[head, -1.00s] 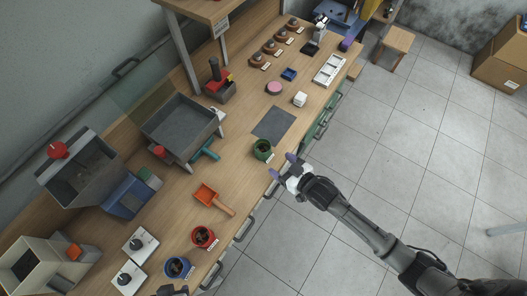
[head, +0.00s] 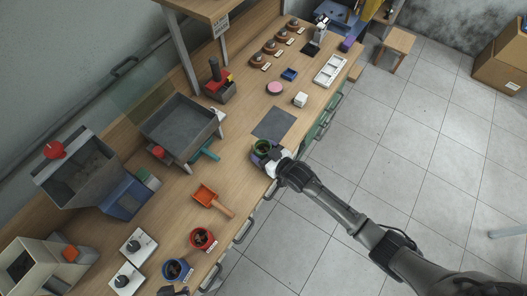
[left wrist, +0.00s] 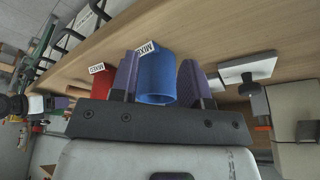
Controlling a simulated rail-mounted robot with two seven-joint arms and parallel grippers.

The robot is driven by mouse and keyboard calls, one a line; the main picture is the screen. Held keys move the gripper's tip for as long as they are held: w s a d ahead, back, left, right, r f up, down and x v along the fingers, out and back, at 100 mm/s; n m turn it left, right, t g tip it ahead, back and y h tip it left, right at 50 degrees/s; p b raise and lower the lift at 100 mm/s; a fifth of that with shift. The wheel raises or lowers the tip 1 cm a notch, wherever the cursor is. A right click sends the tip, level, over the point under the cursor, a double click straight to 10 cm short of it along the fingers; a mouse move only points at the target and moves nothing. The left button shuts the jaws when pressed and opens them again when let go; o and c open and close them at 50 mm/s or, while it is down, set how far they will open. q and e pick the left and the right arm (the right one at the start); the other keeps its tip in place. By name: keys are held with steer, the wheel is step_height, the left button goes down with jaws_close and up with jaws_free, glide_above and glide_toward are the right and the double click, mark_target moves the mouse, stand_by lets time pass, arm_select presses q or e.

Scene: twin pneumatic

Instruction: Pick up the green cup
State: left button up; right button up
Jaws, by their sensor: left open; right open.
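The green cup (head: 263,146) stands upright on the bench near its front edge, beside the dark grey mat. My right gripper (head: 264,154) reaches it from the front edge, its purple fingers open at the cup and partly hiding it. I cannot tell whether they touch it. My left gripper (left wrist: 159,75) is open in the left wrist view, with the blue cup (left wrist: 156,78) appearing between its fingers. Only a dark bit of my left gripper shows at the bottom of the head view.
The red cup (head: 202,238) and an orange scoop (head: 212,201) lie along the bench left of the green cup. The dark mat (head: 274,124) is bare. A grey tray (head: 178,122) stands behind.

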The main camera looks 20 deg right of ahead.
steer(key=shift+c, duration=0.4)
steer(key=c, duration=0.6)
steer(key=shift+c, duration=0.3)
steer(key=shift+r, duration=0.15)
